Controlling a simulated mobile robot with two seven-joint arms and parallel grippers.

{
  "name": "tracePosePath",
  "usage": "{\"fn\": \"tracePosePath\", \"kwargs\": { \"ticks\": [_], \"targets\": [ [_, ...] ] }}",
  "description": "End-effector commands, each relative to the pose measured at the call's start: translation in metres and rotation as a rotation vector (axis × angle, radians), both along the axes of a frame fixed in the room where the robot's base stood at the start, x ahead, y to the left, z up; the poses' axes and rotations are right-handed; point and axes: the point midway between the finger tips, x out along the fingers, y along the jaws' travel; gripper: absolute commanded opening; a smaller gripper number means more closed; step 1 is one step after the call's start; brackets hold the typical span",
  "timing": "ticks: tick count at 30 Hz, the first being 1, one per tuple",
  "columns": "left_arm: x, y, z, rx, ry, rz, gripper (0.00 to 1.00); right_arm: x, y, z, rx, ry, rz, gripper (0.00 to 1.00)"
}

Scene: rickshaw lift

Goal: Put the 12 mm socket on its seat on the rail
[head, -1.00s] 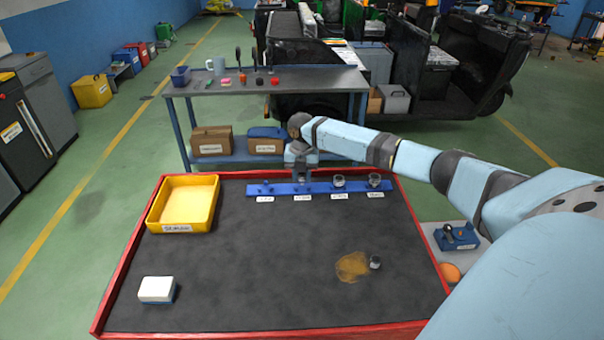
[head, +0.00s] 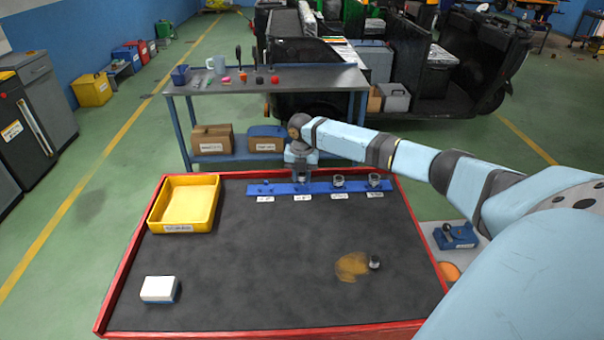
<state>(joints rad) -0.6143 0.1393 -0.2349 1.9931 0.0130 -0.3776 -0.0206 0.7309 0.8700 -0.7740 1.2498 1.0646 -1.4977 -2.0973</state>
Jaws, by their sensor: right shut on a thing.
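The blue rail (head: 320,188) lies along the back of the dark mat, with a row of seats and a white label in front of each. The label print is too small to read. My right gripper (head: 302,178) points down at the second seat from the left. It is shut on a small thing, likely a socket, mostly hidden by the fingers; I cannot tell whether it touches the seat. Metal sockets stand at the third seat (head: 338,181) and the fourth seat (head: 375,180). The leftmost seat (head: 265,187) shows only something low. My left gripper is out of view.
A loose dark socket (head: 375,262) stands on the mat beside a brown stain (head: 352,266). A yellow tray (head: 216,206) is at the back left, a white-and-blue block (head: 158,289) at the front left. A red rim (head: 119,265) borders the mat. The mat's middle is clear.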

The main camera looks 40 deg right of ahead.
Motion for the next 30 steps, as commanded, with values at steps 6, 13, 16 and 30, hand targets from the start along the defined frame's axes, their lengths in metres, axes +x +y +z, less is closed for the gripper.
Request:
{"fn": "tracePosePath", "kwargs": {
  "ticks": [6, 13, 16, 30],
  "targets": [
    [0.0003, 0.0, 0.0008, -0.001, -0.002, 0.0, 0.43, -0.0001, -0.0002, -0.0003, 0.0, 0.0, 0.0, 0.05],
    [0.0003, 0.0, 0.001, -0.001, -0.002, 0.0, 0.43, -0.0002, -0.0003, -0.0008, -0.001, 0.001, 0.0, 0.05],
    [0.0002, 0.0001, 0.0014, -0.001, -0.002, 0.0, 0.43, -0.0002, -0.0002, -0.0023, 0.0, 0.001, 0.0, 0.05],
    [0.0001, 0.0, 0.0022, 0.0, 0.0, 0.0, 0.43, -0.0004, -0.0008, -0.0094, 0.0, 0.001, 0.0, 0.05]
  ]
}}
